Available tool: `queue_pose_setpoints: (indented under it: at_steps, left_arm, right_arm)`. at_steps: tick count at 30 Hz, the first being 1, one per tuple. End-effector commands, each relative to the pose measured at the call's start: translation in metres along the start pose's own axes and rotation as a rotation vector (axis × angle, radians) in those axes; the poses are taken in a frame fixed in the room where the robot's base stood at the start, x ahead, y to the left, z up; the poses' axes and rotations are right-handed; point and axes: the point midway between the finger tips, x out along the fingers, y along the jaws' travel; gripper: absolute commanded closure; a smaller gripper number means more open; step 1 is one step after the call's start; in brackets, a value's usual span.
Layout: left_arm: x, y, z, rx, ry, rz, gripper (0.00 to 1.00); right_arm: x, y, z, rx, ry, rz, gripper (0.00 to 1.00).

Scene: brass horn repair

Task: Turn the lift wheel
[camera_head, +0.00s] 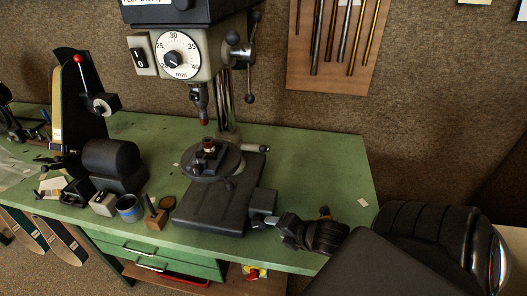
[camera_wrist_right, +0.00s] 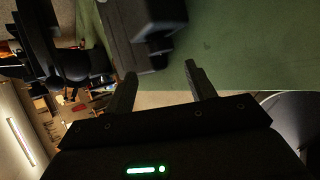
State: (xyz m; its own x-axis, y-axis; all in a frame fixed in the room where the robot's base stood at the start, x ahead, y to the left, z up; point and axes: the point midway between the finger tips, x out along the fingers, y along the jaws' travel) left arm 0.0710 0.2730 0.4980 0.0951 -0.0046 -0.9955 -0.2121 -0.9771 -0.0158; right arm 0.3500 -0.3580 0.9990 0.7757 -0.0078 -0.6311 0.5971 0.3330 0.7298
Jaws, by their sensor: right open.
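A drill press (camera_head: 200,45) stands on the green bench, with a round dial and a spoked lever (camera_head: 242,50) with dark balls on its right side. Its round table (camera_head: 212,163) has a short handle (camera_head: 256,148) sticking out to the right. I cannot tell for sure which part is the lift wheel. My right gripper (camera_head: 260,219) is low over the bench, just right of the press's dark base (camera_head: 205,207). In the right wrist view my right gripper (camera_wrist_right: 160,85) has its fingers apart with nothing between them, and a dark block (camera_wrist_right: 140,35) lies beyond. My left gripper is not in view.
A belt sander (camera_head: 85,130) stands left on the bench (camera_head: 325,165). A blue tin (camera_head: 129,207) and a wooden block with a post (camera_head: 155,215) stand by the front edge. The bench right of the press is mostly clear. Metal rods hang on a wall board (camera_head: 335,75).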

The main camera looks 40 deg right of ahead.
Motion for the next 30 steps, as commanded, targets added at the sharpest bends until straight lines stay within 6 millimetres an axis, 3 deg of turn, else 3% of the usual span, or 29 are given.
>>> queue_pose_setpoints:
  at_steps: [15, 21, 29, 30]
  left_arm:
    - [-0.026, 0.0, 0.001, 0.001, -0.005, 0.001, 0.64]
    - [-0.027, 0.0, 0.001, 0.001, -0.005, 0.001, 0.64]
    - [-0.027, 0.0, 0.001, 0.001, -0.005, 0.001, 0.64]
    - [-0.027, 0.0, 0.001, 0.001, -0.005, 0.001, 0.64]
  right_arm:
    - [0.085, 0.002, 0.0, 0.003, -0.001, 0.0, 0.45]
    - [0.097, 0.001, 0.0, 0.002, 0.0, 0.001, 0.45]
    - [0.098, 0.001, -0.001, 0.002, 0.0, 0.001, 0.45]
    - [0.098, 0.001, -0.001, 0.002, 0.0, 0.001, 0.5]
